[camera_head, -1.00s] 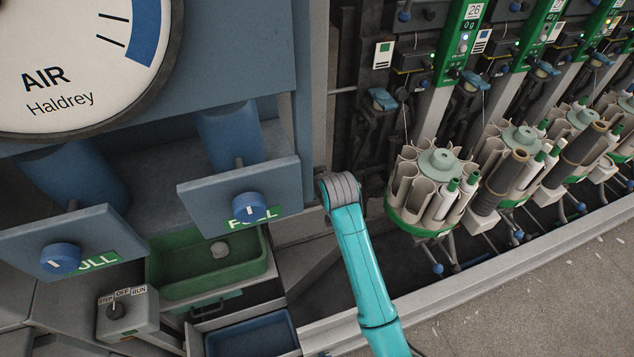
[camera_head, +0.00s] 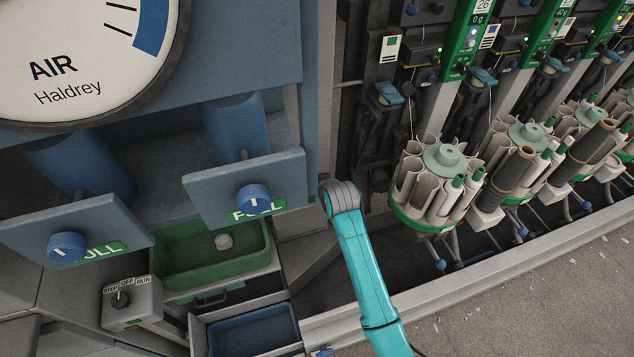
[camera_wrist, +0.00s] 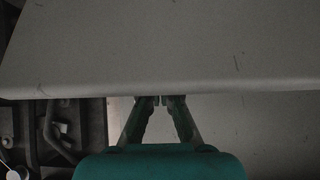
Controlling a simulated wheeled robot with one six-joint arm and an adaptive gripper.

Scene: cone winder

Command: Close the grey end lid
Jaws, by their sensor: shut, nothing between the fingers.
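In the wrist view a broad plain grey panel (camera_wrist: 150,45) fills the upper half, its lower edge running across the picture. It looks like the grey end lid, but I cannot tell for sure, nor how far open it is. My gripper (camera_wrist: 160,100) is shut and empty, with its fingertips at that lower edge. I cannot tell whether they touch it. In the head view my teal arm reaches up beside the blue cabinet, and my gripper is hidden. I cannot make out the lid there.
Left of my arm are a blue drawer front with a knob (camera_head: 253,198), a green tray (camera_head: 180,270) and a blue bin (camera_head: 255,335). To the right stand round bobbin magazines (camera_head: 435,185). A metal rail (camera_head: 480,262) borders open floor (camera_head: 540,310).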

